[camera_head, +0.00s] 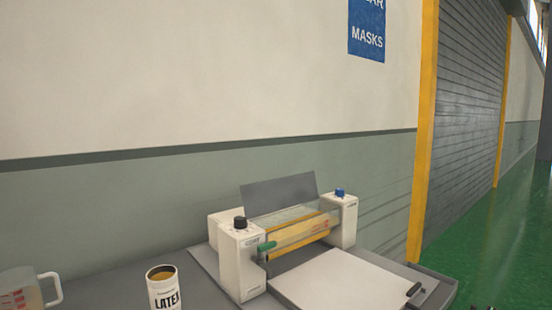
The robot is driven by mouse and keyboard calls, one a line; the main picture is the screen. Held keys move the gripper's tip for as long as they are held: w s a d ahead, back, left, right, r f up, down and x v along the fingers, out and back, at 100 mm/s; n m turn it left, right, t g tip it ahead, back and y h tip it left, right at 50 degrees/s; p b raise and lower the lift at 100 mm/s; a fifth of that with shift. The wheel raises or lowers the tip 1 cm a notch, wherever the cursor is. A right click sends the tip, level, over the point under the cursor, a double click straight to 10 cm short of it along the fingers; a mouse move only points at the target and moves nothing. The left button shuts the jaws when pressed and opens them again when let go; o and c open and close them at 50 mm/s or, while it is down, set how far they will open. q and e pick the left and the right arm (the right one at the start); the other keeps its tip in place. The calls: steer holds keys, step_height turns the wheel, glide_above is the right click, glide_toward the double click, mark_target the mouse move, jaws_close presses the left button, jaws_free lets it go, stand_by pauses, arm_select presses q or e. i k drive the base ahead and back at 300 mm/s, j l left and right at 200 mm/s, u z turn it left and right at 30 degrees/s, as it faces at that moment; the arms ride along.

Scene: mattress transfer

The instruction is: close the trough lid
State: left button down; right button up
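A white machine with two end housings stands on the grey table against the wall; its left housing (240,258) has a black knob and its right housing (343,215) a blue knob. A flat grey panel (280,193), which looks like the trough lid, stands raised and tilted at the back between the housings. In front of it is a clear, see-through part (285,216) above a yellowish roller (300,233). A green handle (266,247) sits at the left end of the roller.
A white board (340,284) lies in front of the machine, with a small black handle (414,289) at its right. A can marked LATEX (164,290) and a clear measuring jug (22,292) stand to the left. The grey table (112,288) is bare between them.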

mark_target(263, 198)
steer(key=i+l+u, duration=0.3)
steer(key=i+l, duration=0.2)
steer(key=l, duration=0.15)
steer(key=i+l+u, duration=0.15)
steer(key=l, duration=0.2)
steer(key=i+l+u, duration=0.3)
steer(key=i+l, duration=0.15)
steer(key=l, duration=0.35)
steer(key=i+l+u, duration=0.15)
steer(key=l, duration=0.25)
